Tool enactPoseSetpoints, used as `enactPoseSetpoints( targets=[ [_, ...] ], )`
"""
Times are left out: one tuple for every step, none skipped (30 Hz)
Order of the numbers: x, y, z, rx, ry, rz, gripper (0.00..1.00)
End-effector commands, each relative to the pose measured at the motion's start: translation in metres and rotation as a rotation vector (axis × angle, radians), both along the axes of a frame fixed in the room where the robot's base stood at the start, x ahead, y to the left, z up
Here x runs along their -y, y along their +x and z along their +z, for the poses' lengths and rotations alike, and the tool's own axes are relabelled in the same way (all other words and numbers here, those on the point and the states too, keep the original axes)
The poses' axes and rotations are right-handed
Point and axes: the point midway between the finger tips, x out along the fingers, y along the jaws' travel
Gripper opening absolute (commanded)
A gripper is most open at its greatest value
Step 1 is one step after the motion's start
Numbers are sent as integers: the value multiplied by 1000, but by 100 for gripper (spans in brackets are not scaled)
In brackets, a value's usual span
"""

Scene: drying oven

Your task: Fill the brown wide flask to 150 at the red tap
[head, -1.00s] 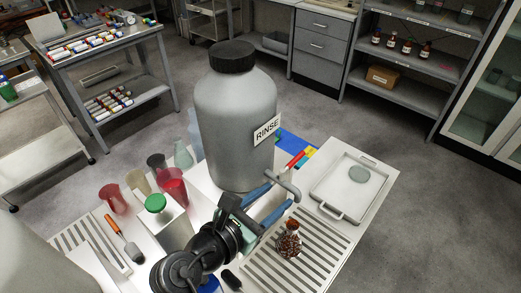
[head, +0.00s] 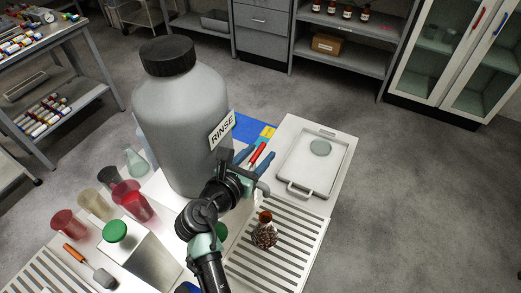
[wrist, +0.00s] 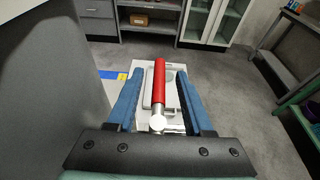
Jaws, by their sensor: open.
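The brown wide flask (head: 265,236) stands upright on the slatted drain rack, in front of the spout (head: 264,188) of the large grey RINSE tank (head: 180,125). It has a round body and a narrow orange-brown neck. Its marks and liquid level are too small to read. The tap's red handle (head: 258,153) sticks out beside the tank. My gripper (wrist: 159,78) is open, with one blue finger on each side of the red handle (wrist: 159,82). Gaps show between the fingers and the handle. The flask is not seen in the wrist view.
Open floor lies to the right.

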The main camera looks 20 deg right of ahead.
Motion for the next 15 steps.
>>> enactPoseSetpoints(
  targets=[
    [4, 4, -1, 1, 0, -1, 51],
    [6, 5, -2, 1, 0, -1, 51],
    [8, 7, -3, 1, 1, 0, 51],
    [10, 8, -3, 1, 1, 0, 51],
    [11, 9, -4, 1, 1, 1, 51],
    [11, 9, -4, 1, 1, 1, 51],
    [12, 10, -5, 1, 1, 1, 51],
    [12, 10, -5, 1, 1, 1, 51],
    [13, 10, -5, 1, 1, 1, 51],
    [13, 10, -5, 1, 1, 1, 51],
    [13, 10, -5, 1, 1, 1, 51],
    [13, 10, -5, 1, 1, 1, 51],
    [13, 10, -5, 1, 1, 1, 51],
    [13, 10, -5, 1, 1, 1, 51],
    [12, 10, -5, 1, 1, 1, 49]
  ],
)
